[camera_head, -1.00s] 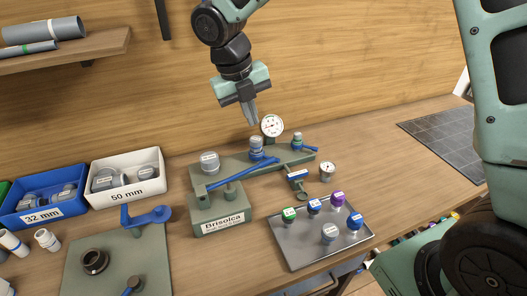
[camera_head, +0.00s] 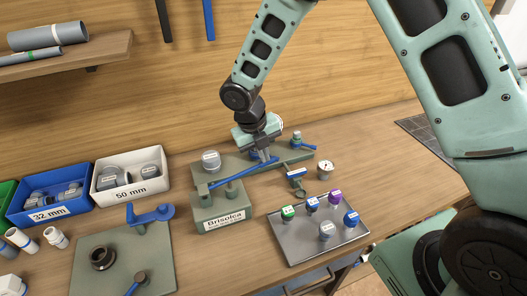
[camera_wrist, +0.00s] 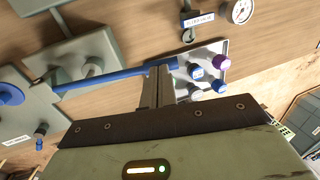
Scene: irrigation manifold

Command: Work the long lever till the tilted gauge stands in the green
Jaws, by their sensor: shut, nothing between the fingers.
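The long blue lever (camera_head: 238,175) runs along the front of the grey-green manifold (camera_head: 291,157), rising to the right. It also shows in the wrist view (camera_wrist: 105,78), passing behind my finger tips. My gripper (camera_head: 265,157) is shut and empty, at the lever's right end; its fingers also show in the wrist view (camera_wrist: 157,85). I cannot tell whether they touch the lever. A round white gauge (camera_head: 326,169) stands on the bench right of the manifold, face leaning upward; it also shows in the wrist view (camera_wrist: 239,11). Its needle is too small to read. The manifold's rear gauge is mostly hidden behind my wrist.
A metal tray (camera_head: 292,252) with several coloured caps lies in front. White (camera_head: 108,187) and blue (camera_head: 20,211) bins and a plate with a blue handle (camera_head: 152,215) are left. Bare bench lies to the right.

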